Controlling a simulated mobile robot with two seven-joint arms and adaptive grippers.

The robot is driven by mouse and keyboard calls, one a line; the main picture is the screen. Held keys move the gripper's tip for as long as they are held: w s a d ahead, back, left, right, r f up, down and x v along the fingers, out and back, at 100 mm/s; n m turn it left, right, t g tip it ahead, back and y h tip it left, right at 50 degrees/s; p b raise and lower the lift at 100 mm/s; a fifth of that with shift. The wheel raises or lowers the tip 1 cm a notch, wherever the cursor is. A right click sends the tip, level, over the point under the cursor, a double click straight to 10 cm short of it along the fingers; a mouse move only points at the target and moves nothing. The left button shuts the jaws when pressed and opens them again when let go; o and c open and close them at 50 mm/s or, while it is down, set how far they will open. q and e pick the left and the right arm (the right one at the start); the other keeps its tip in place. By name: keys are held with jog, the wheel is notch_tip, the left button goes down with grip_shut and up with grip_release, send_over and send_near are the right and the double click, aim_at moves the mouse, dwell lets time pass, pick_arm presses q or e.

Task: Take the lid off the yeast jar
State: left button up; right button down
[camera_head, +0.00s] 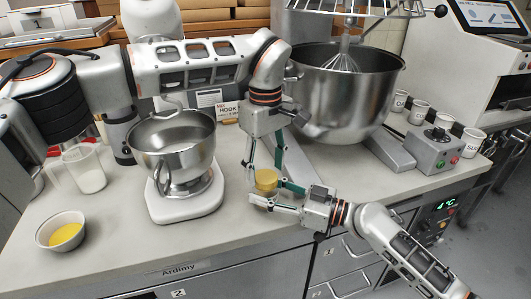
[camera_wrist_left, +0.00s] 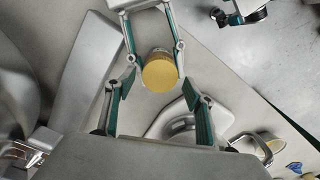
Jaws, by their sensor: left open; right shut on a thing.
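The yeast jar (camera_wrist_left: 158,53) is a small round jar, and its gold lid (camera_wrist_left: 162,75) sits on top, facing the left wrist camera. In the head view the lid (camera_head: 266,176) shows near the counter's front edge. My right gripper (camera_head: 268,193) is shut on the jar from the right; its fingers also show on both sides of the jar at the top of the left wrist view. My left gripper (camera_head: 265,168) points down from above, open, with its fingers apart around the lid's sides. Most of the jar's body is hidden by the fingers in the head view.
A small mixer bowl (camera_head: 172,140) stands left of the jar and a large mixer bowl (camera_head: 345,85) behind it. A measuring jug (camera_head: 85,168) and a bowl of yellow stuff (camera_head: 64,232) are at the left. A control box (camera_head: 434,150) and several cups are at the right.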

pick_arm(q)
jog(key=shift+f, duration=0.9)
jog(key=shift+c, duration=0.5)
